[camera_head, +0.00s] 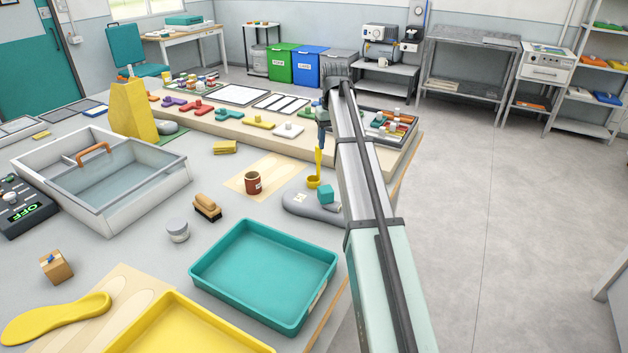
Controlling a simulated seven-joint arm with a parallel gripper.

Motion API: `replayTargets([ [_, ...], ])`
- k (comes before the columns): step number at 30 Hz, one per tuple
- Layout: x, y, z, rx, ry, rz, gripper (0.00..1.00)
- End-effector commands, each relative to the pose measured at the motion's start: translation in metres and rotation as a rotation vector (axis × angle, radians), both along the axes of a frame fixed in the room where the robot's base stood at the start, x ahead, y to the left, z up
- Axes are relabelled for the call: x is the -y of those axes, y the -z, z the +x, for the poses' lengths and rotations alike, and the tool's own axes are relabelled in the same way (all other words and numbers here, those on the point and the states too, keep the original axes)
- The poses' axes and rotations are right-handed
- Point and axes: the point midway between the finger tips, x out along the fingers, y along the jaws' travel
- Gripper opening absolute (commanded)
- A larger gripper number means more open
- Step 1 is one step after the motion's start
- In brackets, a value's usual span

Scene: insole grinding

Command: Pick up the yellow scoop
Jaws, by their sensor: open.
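The yellow scoop (318,166) stands at the right side of the table, its handle upright and its small round bowl (313,182) low, by a grey rounded stand (305,203). My gripper (322,138) is right above the scoop, pointing down, with its jaws open. The fingertips are small and dark here, close to the top of the handle. I cannot tell whether the handle's top is between them. My arm comes from the lower right and hides what lies behind it.
A teal block (325,194) is beside the scoop's bowl. A brown cup (253,182) stands to the left. A teal tray (232,322) lies in front. A raised wooden shelf (222,121) with coloured pieces is behind. The table's right edge is close to my arm.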

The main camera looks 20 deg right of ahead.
Motion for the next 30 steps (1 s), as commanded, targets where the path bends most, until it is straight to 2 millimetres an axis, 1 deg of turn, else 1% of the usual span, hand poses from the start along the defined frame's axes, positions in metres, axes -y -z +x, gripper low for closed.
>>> replayTargets([
  [1, 0.005, -0.007, 0.022, 0.007, -0.011, 0.006, 0.53],
  [6, 0.012, -0.022, 0.073, 0.048, -0.145, 0.027, 0.53],
  [10, 0.012, -0.028, 0.097, 0.083, -0.283, 0.036, 0.53],
  [15, 0.01, -0.029, 0.105, 0.12, -0.452, 0.035, 0.53],
  [21, 0.009, -0.029, 0.106, 0.139, -0.593, 0.023, 0.53],
  [26, 0.009, -0.024, 0.106, 0.14, -0.622, 0.021, 0.53],
  [30, 0.008, -0.01, 0.108, 0.14, -0.621, 0.02, 0.53],
])
